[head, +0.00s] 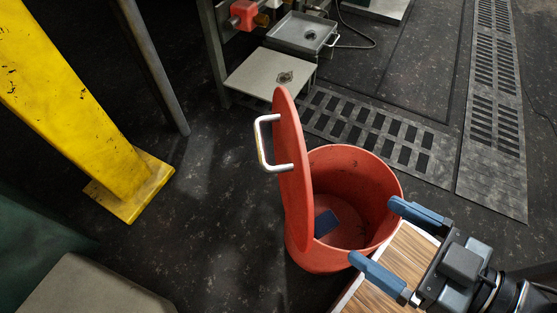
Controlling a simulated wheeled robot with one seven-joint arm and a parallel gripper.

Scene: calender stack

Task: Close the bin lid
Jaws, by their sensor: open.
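A round red bin (384,170) stands on the dark floor in the middle of the head view. Its red lid (288,140) is raised, standing nearly upright at the bin's left side. A silver handle (262,148) sticks out from the lid's left face. Something small and blue lies inside the bin. My gripper (381,231) is at the bin's right side, its two blue fingers spread apart and pointing left, with nothing seen held between them. The fingertips overlap the bin's right rim in the picture; whether they touch it I cannot tell. The gripper is well apart from the lid.
A wooden-topped surface (373,299) lies beside the bin, below my gripper. A yellow post (75,100) stands at the left, with a grey block (85,290) at lower left. Metal equipment (268,75) stands behind the bin. Floor left of the lid is clear.

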